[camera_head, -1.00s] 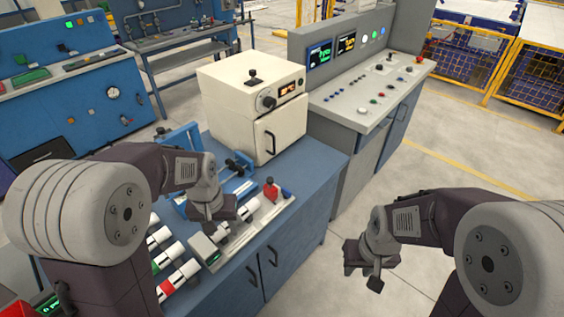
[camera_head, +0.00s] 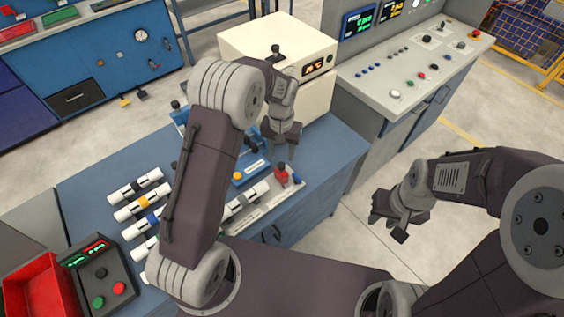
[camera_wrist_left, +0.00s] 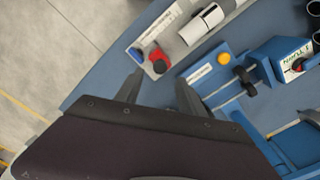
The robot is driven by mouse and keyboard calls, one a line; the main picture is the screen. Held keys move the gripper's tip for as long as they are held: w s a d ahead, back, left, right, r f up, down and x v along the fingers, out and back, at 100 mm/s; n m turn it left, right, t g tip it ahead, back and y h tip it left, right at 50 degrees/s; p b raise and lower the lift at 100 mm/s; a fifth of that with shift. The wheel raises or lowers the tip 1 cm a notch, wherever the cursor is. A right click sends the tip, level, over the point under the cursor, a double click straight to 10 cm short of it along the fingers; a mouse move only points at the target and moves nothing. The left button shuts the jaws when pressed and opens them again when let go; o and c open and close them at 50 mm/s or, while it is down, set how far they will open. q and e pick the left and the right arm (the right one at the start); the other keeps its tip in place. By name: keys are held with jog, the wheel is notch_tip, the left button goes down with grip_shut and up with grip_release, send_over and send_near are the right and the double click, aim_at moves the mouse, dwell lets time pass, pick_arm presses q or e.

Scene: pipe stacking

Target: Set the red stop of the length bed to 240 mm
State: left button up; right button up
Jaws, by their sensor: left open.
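The length bed (camera_head: 262,210) is a pale rail at the front right of the blue bench, with a white pipe (camera_head: 245,202) lying on it. Its red stop (camera_head: 281,174) stands at the right end, next to a blue knob (camera_head: 297,179). My left gripper (camera_head: 282,156) is open and empty, above and just behind the red stop. In the left wrist view the red stop (camera_wrist_left: 158,58) lies beyond the gap between the open fingers (camera_wrist_left: 160,92), not between them. My right gripper (camera_head: 388,222) hangs right of the bench; its finger gap is unclear. The scale cannot be read.
Several banded white pipes (camera_head: 138,185) lie on the bench left of my left arm. A blue fixture with a yellow button (camera_head: 238,176) is behind the bed. A cream oven (camera_head: 312,80) stands behind. A red bin (camera_head: 40,292) and button box (camera_head: 104,278) are front left.

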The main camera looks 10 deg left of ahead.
aim_at(281, 164)
pick_arm(q)
notch_tip(281, 164, down, 7)
jog(key=shift+w+r+p, duration=0.1)
jog(key=shift+r+p, duration=0.1)
jog(key=shift+p, duration=0.25)
jog(key=shift+f, duration=0.3)
jog(key=shift+w+f, duration=0.1)
jog(key=shift+f, duration=0.15)
grip_shut()
dwell(0.6)
